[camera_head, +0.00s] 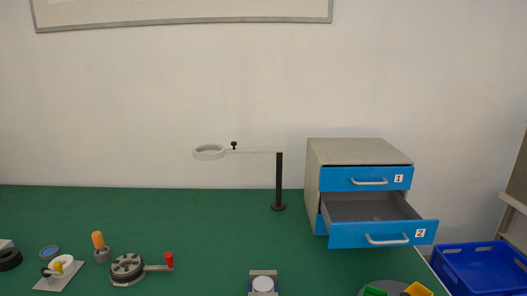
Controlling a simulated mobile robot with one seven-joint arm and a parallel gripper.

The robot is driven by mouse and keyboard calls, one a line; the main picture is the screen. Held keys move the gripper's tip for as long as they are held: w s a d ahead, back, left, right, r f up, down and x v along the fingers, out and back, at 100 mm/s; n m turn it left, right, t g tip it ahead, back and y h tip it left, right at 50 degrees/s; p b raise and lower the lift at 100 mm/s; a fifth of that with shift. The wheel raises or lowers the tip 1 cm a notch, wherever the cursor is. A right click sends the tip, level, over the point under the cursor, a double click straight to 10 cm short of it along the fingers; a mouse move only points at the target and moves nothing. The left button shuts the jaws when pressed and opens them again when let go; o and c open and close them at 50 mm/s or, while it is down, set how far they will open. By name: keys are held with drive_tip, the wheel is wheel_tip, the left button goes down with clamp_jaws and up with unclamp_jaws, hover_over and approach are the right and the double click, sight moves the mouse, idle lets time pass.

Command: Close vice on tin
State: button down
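A small vice (262,273) with a pale jaw and blue parts stands at the bottom edge of the head view, near the middle. A round whitish tin (263,285) sits just in front of the pale back jaw. The frame cuts off the front of the vice, so I cannot tell whether the jaws touch the tin. My gripper is not in view.
A ring stand (279,180) rises behind. Drawer 2 (384,236) of the cabinet (358,150) hangs open. A blue crate (484,270) is right.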

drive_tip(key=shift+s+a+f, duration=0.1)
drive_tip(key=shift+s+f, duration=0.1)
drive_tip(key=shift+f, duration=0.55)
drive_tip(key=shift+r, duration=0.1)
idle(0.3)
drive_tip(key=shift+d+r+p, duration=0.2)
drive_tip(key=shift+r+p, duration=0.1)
drive_tip(key=shift+p, duration=0.1)
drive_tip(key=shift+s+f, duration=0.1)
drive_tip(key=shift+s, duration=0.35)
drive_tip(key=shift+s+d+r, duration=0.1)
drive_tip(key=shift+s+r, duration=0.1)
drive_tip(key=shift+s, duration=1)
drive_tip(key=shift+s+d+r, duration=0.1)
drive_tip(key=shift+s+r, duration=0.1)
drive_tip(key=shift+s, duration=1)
